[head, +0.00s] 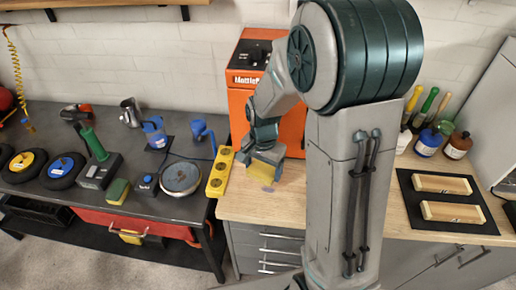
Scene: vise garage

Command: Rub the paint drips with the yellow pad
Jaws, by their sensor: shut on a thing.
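My gripper (266,156) is low over the left end of the wooden worktop (240,205), in front of the orange cabinet. It is shut on the yellow pad (262,170), which shows as a pale yellow patch under the fingers. I cannot tell whether the pad touches the worktop. A small purplish mark (267,189), which looks like a paint drip, shows on the wood just in front of the pad. Any other drips may be hidden by the gripper or my arm.
A yellow power strip (219,172) lies along the worktop's left edge. A dark bench (130,208) at the left bears wheels, a green-and-yellow sponge (118,191) and a round pan (181,178). Right of my arm are paint jars (430,142) and a black mat (408,193) with wooden blocks.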

